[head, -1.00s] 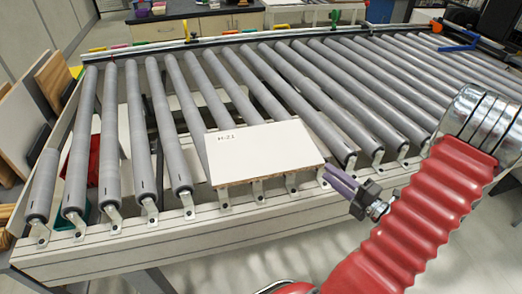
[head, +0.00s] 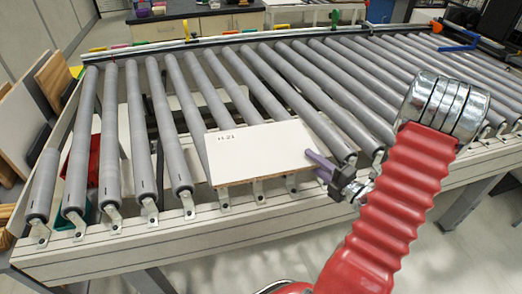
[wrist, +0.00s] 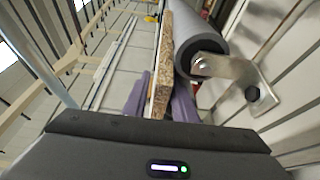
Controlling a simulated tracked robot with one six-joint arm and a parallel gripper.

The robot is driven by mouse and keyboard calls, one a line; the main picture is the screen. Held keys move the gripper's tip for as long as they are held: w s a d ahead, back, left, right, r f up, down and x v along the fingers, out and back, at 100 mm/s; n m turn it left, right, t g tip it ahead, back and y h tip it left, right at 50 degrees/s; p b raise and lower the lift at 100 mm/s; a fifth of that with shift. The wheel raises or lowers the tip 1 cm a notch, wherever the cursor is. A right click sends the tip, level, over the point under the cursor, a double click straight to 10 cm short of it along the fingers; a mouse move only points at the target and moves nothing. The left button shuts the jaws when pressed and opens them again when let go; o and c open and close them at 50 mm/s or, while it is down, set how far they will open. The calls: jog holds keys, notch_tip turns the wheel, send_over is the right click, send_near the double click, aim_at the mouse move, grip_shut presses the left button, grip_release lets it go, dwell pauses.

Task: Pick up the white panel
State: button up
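The white panel (head: 262,153) lies flat on the near ends of the conveyor rollers, with a printed label near its far left corner. My gripper (head: 319,166) is at the panel's right edge, with its purple fingers pointing left. In the wrist view, the panel's speckled brown edge (wrist: 162,75) stands between the two purple fingers of my gripper (wrist: 163,103), one on each side. The fingers look apart, without a clear grip on the panel. Their contact with its faces is hard to see.
Grey rollers (head: 137,130) fill the conveyor around the panel. In the wrist view, a roller end (wrist: 205,45) and its metal bracket (wrist: 232,70) are close to the right finger. The conveyor's front rail (head: 130,240) runs below. Boards (head: 52,78) lean at the left.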

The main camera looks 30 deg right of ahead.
aim_at(301, 153)
jog(key=shift+w, duration=0.2)
jog(key=shift+w+a+f, duration=0.1)
jog(key=shift+w+a, duration=0.1)
jog(key=shift+w, duration=1.05)
jog(key=shift+w+a+f, duration=0.1)
jog(key=shift+w+a, duration=0.1)
jog(key=shift+w, duration=1)
grip_shut()
